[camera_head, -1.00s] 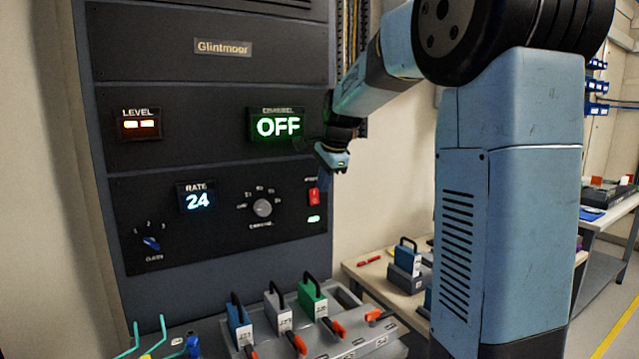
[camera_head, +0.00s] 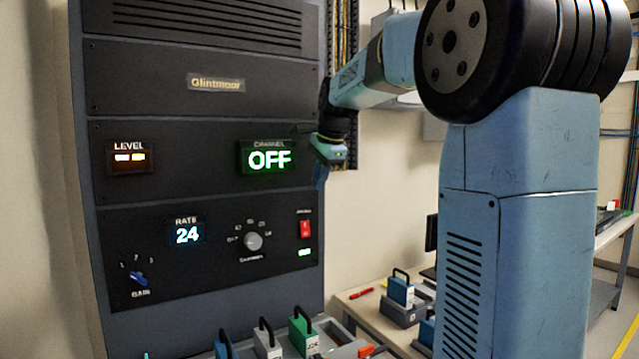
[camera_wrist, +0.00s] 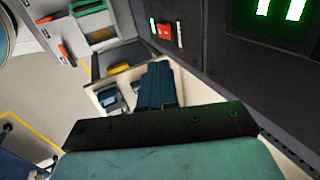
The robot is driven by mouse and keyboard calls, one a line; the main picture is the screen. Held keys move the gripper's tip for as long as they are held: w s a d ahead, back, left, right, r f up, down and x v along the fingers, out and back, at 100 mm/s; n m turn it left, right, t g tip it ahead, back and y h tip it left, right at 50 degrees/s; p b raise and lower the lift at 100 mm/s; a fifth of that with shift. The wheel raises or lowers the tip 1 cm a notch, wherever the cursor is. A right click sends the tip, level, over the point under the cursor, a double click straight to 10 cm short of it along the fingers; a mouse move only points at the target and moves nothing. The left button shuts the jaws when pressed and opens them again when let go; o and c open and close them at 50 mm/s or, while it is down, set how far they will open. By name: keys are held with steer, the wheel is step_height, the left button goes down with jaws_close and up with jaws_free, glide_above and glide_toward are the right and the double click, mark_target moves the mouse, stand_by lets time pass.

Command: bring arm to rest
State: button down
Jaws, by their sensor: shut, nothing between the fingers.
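My gripper (camera_head: 322,178) hangs at the right edge of the dark instrument rack, above and right of the red switch (camera_head: 305,229), apart from it and pointing down. In the wrist view its fingers (camera_wrist: 158,85) are together with nothing between them. My blue arm reaches left from the large black joint at the upper right. The rack (camera_head: 209,47) carries a CHANNEL display (camera_head: 267,158) reading OFF, a RATE display (camera_head: 187,234) reading 24 and an amber LEVEL display (camera_head: 130,157). A grey knob (camera_head: 254,241) and a blue GAIN knob (camera_head: 138,278) sit on the lower panel.
Blue, grey and green handled modules (camera_head: 303,335) stand in front of the rack at the bottom. A side table (camera_head: 372,318) at right holds another blue module (camera_head: 400,291) and a red pen (camera_head: 362,293). Cables run up the wall behind my gripper.

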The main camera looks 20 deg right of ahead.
steer(key=s+a+f+n, duration=0.1)
steer(key=s+f+n, duration=0.4)
steer(key=s, duration=0.5)
steer(key=s+a+f+n, duration=0.1)
steer(key=s+f+n, duration=0.4)
steer(key=s, duration=0.6)
steer(key=s+a+f+n+h, duration=0.1)
steer(key=s+f+n, duration=0.4)
steer(key=s, duration=0.6)
steer(key=shift+a+f+n+t, duration=0.2)
steer(key=shift+f+n+t, duration=0.1)
steer(key=shift+t, duration=0.1)
steer(key=c, duration=1.8)
jaws_free()
steer(key=shift+s, duration=0.1)
